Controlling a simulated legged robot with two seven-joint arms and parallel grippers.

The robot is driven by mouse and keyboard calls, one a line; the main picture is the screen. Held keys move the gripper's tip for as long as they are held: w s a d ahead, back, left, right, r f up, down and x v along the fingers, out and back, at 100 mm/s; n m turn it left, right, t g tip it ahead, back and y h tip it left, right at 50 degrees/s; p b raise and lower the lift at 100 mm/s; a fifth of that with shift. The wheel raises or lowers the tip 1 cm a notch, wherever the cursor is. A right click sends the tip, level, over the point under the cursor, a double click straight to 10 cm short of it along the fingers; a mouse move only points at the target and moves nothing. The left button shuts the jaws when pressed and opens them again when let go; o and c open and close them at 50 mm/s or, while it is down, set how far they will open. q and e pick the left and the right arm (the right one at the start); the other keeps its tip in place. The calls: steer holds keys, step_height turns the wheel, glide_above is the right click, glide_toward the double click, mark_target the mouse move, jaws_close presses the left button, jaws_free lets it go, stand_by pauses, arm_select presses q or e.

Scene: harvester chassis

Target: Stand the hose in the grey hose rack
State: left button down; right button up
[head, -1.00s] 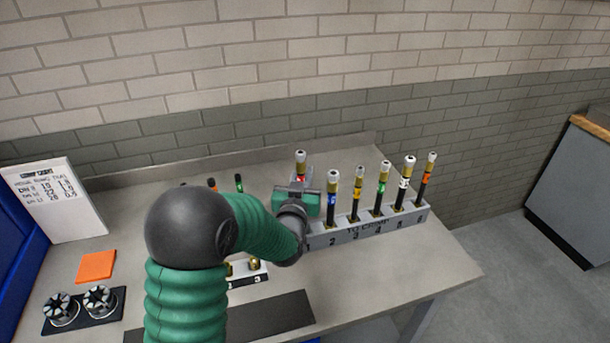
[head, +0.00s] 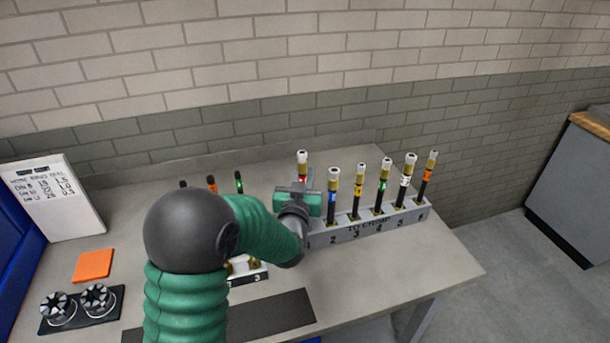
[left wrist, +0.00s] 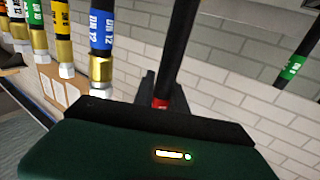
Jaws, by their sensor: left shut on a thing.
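The grey hose rack (head: 345,237), marked TO CRIMP, stands at the right of the bench with several upright hoses in its numbered slots. My left gripper (head: 300,201) is shut on a black hose with a red band and a brass-and-white top fitting (head: 303,160), at the rack's left end by slot 1. The hose looks upright. Its lower end is hidden behind my gripper and arm, so I cannot tell whether it is seated. In the left wrist view the held black hose (left wrist: 181,45) and its red band (left wrist: 161,103) show just beyond the gripper body. My right gripper is not in view.
The blue-banded hose (head: 333,190) stands close to the right of the gripper. Other dark hoses (head: 239,182) show behind my arm. A white sign (head: 55,195), an orange square (head: 93,265) and a black holder (head: 80,308) are at left. The bench's front right is clear.

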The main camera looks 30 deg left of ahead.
arm_select(q)
step_height(320, 180, down, 6)
steer(key=b, duration=0.6)
steer(key=shift+d+f, duration=0.15)
stand_by(1.0)
steer(key=c, duration=1.3)
jaws_free()
steer(key=shift+f, duration=0.1)
